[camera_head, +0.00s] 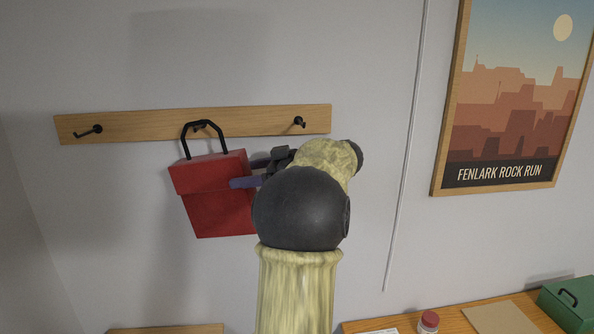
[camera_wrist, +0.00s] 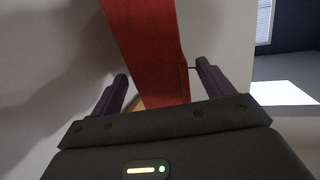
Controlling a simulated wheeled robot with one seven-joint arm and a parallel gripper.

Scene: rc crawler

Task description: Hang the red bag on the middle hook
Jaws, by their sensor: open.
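The red bag (camera_head: 218,200) hangs against the wall rail, slightly tilted. Its black handle (camera_head: 203,124) loops up over the middle hook (camera_head: 199,127), and the bag's body is below the rail. My gripper (camera_head: 244,182) is at the bag's right side in the head view, partly hidden by my own wrist. In the wrist view, the open fingers of my gripper (camera_wrist: 158,80) stand on both sides of the red bag (camera_wrist: 150,45), with a gap on the left. Whether the right finger touches the bag is hard to tell.
The wooden rail (camera_head: 255,120) also carries a left hook (camera_head: 90,131) and a right hook (camera_head: 299,121), both empty. A framed poster (camera_head: 505,110) hangs to the right. Below, a wooden surface (camera_head: 455,322) holds a red-capped jar (camera_head: 428,322) and a green box (camera_head: 570,305).

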